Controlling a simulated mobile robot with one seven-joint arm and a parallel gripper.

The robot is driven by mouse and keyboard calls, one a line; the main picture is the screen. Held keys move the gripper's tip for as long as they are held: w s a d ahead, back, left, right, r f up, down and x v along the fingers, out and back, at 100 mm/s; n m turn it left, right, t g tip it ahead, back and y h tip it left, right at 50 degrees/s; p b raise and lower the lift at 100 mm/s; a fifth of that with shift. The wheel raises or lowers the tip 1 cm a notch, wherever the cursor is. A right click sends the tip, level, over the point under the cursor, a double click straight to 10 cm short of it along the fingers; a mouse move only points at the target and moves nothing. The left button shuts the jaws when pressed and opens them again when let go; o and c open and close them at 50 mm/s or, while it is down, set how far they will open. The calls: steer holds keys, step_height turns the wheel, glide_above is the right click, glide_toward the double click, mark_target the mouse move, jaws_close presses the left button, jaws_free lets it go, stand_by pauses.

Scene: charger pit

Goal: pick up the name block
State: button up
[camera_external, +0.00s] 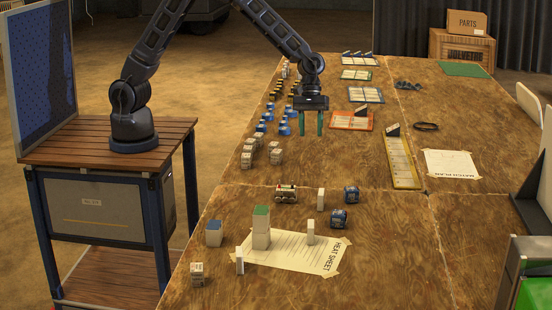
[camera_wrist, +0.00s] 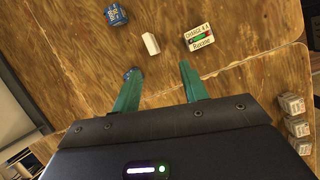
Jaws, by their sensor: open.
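A white block with printed text, in which I can read "Roxane", and red and green marks lies on the wooden table. I take it for the name block (camera_wrist: 199,38). It is at the upper right of the wrist view and shows in the external view as a small block (camera_external: 285,194) at mid table. My gripper (camera_external: 311,133) points down above the table, behind the block in the external view and apart from it. In the wrist view my two green fingers (camera_wrist: 160,68) are spread, with nothing between them.
A white upright block (camera_wrist: 150,43) and a blue block (camera_wrist: 116,16) stand left of it in the wrist view. Pale cubes (camera_wrist: 292,105) stand at the right. A green-topped stack (camera_external: 261,228) stands on the heat sheet (camera_external: 305,258). Blue-based pieces (camera_external: 284,127) stand beside my gripper.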

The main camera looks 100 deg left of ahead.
mark_target(321, 191)
steer(key=w+d+f+n, duration=0.1)
steer(key=d+f, duration=0.1)
steer(key=f, duration=0.4)
steer(key=w+d+f, duration=0.2)
steer(key=f, duration=0.5)
steer(key=w+d+f+n, duration=0.1)
steer(key=d+f, duration=0.2)
steer(key=f, duration=0.4)
steer(key=shift+w+f+n+g, duration=0.15)
steer(key=shift+w+n+g, duration=0.05)
steer(key=shift+n+g, duration=0.1)
jaws_close()
